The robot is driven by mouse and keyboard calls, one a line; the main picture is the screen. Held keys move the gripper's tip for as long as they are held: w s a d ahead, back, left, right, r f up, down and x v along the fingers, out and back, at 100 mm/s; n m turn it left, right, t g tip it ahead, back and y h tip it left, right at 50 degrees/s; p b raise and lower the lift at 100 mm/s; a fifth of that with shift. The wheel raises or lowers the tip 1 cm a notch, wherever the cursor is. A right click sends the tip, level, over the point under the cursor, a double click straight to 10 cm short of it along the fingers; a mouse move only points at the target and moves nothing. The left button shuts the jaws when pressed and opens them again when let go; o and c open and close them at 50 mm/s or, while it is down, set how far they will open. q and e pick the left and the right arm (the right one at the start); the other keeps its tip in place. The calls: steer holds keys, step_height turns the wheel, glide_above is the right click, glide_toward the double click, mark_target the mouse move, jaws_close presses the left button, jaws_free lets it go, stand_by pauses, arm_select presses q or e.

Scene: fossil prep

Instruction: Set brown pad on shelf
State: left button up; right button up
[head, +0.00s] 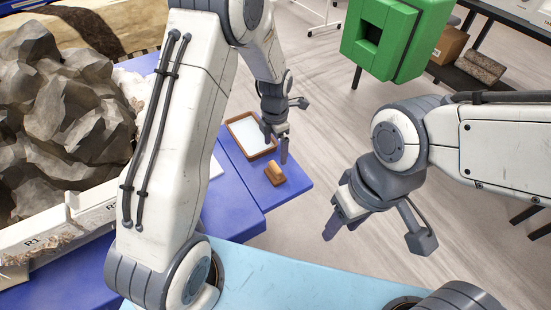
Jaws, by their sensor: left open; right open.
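The brown pad (275,174), a small tan-brown block with a raised top, lies on the blue table near its right corner. My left gripper (275,146) is open, pointing down just above and behind the pad in the picture. No contact with the pad is visible. My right gripper (340,218) is open and empty, over the floor to the right of the table. The dark shelf (455,78) is at the upper right, partly hidden by a green box-like thing.
A brown-rimmed tray (233,121) with a pale inside lies behind the pad. A cardboard box (450,45) and a rough brown block (482,67) sit on the shelf. The green thing (416,45) stands before it. Grey rocks (60,110) fill the left. Open floor lies between.

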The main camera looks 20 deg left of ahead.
arm_select(q)
steer(key=s+d+r+m, duration=0.9)
steer(key=s+r+m, duration=0.4)
steer(key=m, duration=0.4)
steer(key=s+r+m+h, duration=0.1)
steer(key=s+r+m, duration=0.2)
steer(key=s+m, duration=1.1)
steer(key=m, duration=0.3)
steer(key=shift+s+r, duration=0.35)
steer(key=shift+d, duration=0.2)
